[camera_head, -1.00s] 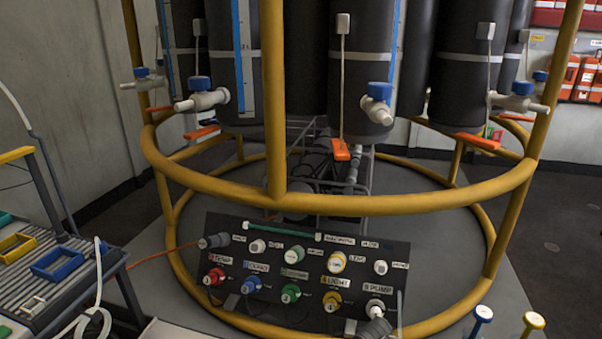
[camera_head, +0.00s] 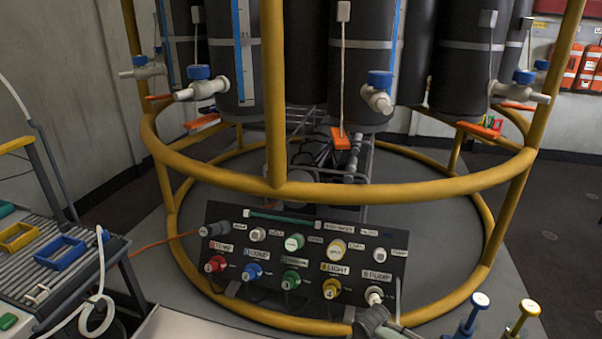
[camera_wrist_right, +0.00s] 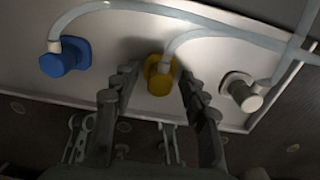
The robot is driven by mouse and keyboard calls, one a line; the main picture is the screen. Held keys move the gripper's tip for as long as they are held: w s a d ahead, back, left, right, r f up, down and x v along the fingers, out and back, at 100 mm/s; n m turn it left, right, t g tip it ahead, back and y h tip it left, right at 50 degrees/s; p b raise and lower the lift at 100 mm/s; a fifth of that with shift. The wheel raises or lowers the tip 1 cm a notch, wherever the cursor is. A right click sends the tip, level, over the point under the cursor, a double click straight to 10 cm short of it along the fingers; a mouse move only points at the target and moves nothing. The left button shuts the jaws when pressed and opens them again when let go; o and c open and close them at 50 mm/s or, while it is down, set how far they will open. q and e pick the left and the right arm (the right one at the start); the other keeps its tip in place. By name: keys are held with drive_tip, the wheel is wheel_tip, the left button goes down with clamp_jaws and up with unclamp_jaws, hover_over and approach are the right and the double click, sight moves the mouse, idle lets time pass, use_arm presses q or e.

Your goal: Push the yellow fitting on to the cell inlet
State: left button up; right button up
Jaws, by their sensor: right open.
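In the right wrist view a yellow fitting (camera_wrist_right: 160,77) with a pale tube on it sits at a white panel or tray (camera_wrist_right: 115,52). My right gripper (camera_wrist_right: 155,85) is open, its two dark fingers on either side of the yellow fitting. Dark gaps show between it and the fingers; whether either touches is hard to tell. A blue fitting (camera_wrist_right: 60,58) is to the left and a white fitting (camera_wrist_right: 243,92) to the right. I cannot pick out the cell inlet for certain. Neither gripper shows in the head view.
A yellow tubular frame (camera_head: 340,202) rings tall dark cylinders (camera_head: 350,60) with blue-handled valves. A black panel (camera_head: 300,265) of coloured connectors stands in front. A ribbed rack (camera_head: 45,265) with a white hose is at left.

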drive_tip(key=shift+c, duration=0.5)
clamp_jaws()
drive_tip(key=shift+r, duration=0.2)
drive_tip(key=shift+r+p, duration=1.35)
drive_tip(key=shift+p, duration=0.15)
drive_tip(key=shift+r+p, duration=0.5)
drive_tip(key=shift+r, duration=0.95)
drive_tip(key=shift+w+a, duration=0.1)
